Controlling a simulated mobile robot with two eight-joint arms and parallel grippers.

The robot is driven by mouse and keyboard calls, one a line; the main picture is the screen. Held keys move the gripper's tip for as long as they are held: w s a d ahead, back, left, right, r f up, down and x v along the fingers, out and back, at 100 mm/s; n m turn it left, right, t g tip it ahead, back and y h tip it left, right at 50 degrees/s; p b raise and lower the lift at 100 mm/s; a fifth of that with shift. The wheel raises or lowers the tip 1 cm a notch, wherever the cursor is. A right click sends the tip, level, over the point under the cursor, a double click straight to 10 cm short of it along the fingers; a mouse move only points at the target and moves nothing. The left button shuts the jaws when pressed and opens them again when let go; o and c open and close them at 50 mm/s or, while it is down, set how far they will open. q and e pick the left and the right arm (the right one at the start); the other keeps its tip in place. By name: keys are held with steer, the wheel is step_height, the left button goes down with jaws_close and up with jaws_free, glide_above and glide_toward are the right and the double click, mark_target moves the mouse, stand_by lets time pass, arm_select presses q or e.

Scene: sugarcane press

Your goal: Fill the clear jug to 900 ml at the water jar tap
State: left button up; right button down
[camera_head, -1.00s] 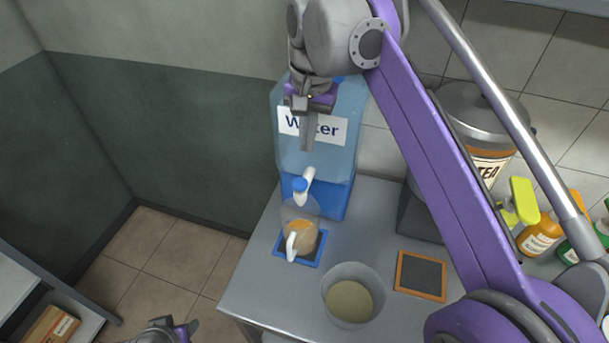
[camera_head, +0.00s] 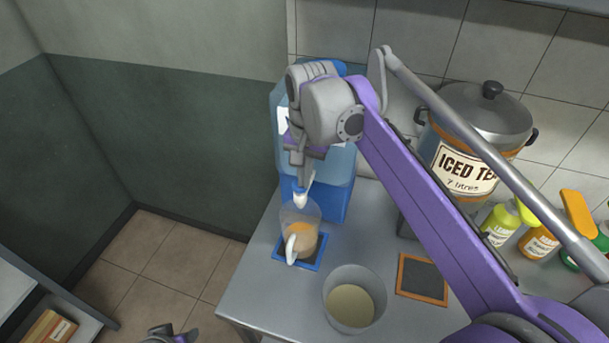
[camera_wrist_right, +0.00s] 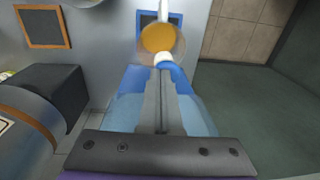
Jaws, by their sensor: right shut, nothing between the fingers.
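The clear jug (camera_head: 304,215) stands on a blue-edged mat (camera_head: 282,258) under the tap, its white handle toward the front left. Something orange-tan shows in it. The blue water jar (camera_head: 336,170) stands behind it. My right gripper (camera_head: 302,184) is shut and empty, its fingertips at the tap (camera_head: 300,197); I cannot tell if they touch it. In the right wrist view the closed fingers (camera_wrist_right: 161,75) point at the white and blue tap (camera_wrist_right: 168,63), with the jug (camera_wrist_right: 160,42) beyond. The water level cannot be read. My left gripper (camera_head: 172,334) shows only in part at the bottom edge.
A grey bucket (camera_head: 353,300) with tan contents stands on the counter in front, beside a wood-framed dark mat (camera_head: 422,278). The iced tea urn (camera_head: 462,150) and several bottles (camera_head: 503,220) are at the right. Counter between jug and bucket is clear.

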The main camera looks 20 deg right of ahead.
steer(key=shift+f+b, duration=0.3)
steer(key=shift+f, duration=0.6)
steer(key=shift+s+f, duration=0.1)
steer(key=shift+f, duration=0.2)
steer(key=shift+s+a+r, duration=0.1)
steer(key=shift+s, duration=0.05)
stand_by(6.7)
